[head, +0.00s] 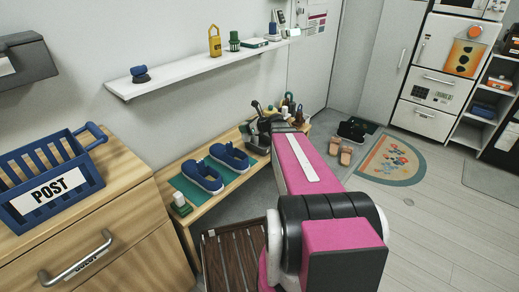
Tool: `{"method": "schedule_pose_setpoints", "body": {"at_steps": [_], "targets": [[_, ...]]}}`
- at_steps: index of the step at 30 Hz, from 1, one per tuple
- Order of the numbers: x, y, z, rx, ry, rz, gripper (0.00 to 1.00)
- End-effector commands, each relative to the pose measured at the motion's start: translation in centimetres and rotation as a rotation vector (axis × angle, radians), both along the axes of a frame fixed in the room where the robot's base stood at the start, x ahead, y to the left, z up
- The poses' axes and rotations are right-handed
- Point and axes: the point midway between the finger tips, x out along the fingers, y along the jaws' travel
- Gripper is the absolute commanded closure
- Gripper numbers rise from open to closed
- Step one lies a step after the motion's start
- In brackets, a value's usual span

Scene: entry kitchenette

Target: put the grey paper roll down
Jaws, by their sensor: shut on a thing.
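My pink and black arm reaches away from me over the low wooden bench. My gripper (264,128) is a small dark shape at its far end, above the far part of the bench (163,170). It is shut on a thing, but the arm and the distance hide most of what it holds. I cannot clearly make out the grey paper roll in this view.
Several small items stand near the gripper. A wall shelf (190,70) hangs above. A blue POST crate (52,178) sits on the left cabinet.

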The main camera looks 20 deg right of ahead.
Motion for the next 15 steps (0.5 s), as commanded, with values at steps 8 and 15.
{"method": "schedule_pose_setpoints", "body": {"at_steps": [8, 15], "targets": [[1.6, -2.2, -2.2, 0.000, 0.003, -0.016, 0.99], [3.5, -6.6, -5.1, 0.000, 0.004, -0.015, 0.99]]}}
